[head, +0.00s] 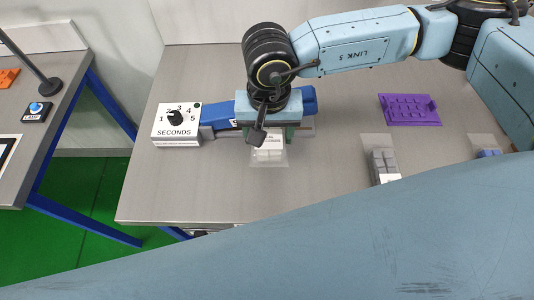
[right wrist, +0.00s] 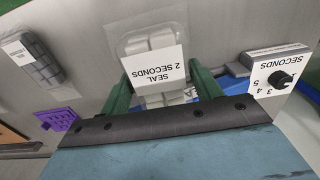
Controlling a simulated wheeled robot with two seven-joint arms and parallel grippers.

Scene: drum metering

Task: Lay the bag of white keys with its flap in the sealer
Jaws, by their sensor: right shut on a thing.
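The bag of white keys (head: 270,156) hangs from my right gripper (head: 270,135) at the front side of the sealer (head: 217,117). In the right wrist view the clear bag (right wrist: 152,40) lies between the green fingers of the gripper (right wrist: 162,76), which is shut on it. Its white label reads "SEAL 2 SECONDS". The blue sealer has a white dial box (head: 177,124) marked "SECONDS" at its left end. My gripper and wrist cover the sealer's middle, so I cannot tell whether the flap is inside it. My left gripper is not in view.
A purple tray (head: 409,109) lies at the right. A bag of grey keys (head: 383,162) and a bag with blue pieces (head: 487,153) lie nearer the front right. A side table with a blue button (head: 37,108) stands at the left. The table's front left is clear.

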